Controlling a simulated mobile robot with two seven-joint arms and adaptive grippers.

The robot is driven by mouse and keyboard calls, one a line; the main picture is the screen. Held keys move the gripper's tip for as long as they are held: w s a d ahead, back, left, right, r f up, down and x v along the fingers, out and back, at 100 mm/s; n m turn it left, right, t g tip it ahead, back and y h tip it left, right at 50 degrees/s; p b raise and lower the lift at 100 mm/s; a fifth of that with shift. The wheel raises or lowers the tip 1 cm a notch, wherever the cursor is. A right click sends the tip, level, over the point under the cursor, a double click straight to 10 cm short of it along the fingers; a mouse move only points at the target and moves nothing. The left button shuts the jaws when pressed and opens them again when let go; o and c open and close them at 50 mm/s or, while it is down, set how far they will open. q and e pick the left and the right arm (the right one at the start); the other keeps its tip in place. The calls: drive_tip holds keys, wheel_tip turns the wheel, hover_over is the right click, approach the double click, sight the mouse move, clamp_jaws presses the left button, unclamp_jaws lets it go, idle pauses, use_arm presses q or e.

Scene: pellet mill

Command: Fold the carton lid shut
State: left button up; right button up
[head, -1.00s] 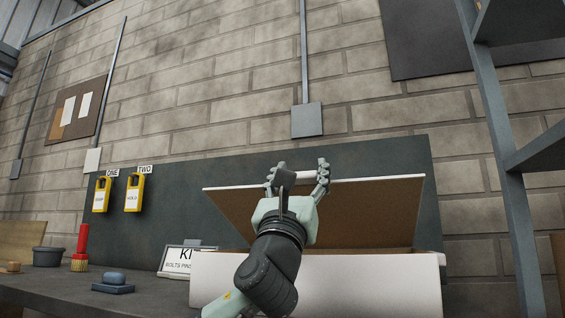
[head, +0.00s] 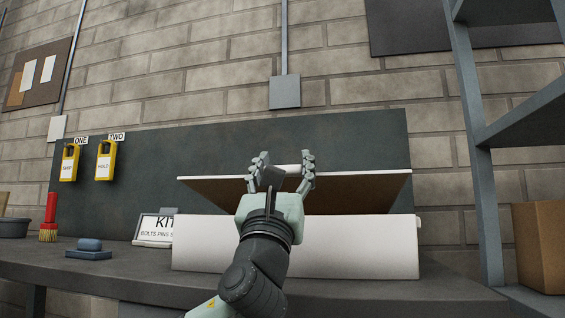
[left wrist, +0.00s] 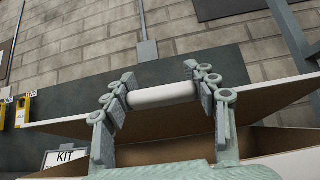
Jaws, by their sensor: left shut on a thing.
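The carton (head: 300,248) is a white box with a brown inside, standing on the dark bench. Its lid (head: 350,194) is partly open, tilted over the box with a dark gap below it. My left gripper (head: 281,172) is shut on the white bar-shaped handle at the lid's edge. In the left wrist view the handle (left wrist: 163,95) lies between the two fingers, and the lid's brown underside (left wrist: 165,122) shows behind them. My arm hides part of the carton's front. My right gripper is not in view.
A KIT sign (head: 154,229) stands just left of the carton. A blue block (head: 89,246) and a red-handled brush (head: 49,218) are farther left on the bench (head: 110,275). A metal shelf (head: 478,150) with a brown box (head: 540,245) stands at the right.

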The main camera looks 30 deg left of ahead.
use_arm(q)
drive_tip(key=o, duration=1.5)
drive_tip(key=shift+w+f, duration=0.2)
drive_tip(key=shift+o, duration=1.3)
drive_tip(key=shift+s+r, duration=0.1)
drive_tip(key=shift+s, duration=0.1)
drive_tip(key=v, duration=0.7)
drive_tip(key=shift+s+f, duration=0.15)
drive_tip(key=shift+f, duration=0.05)
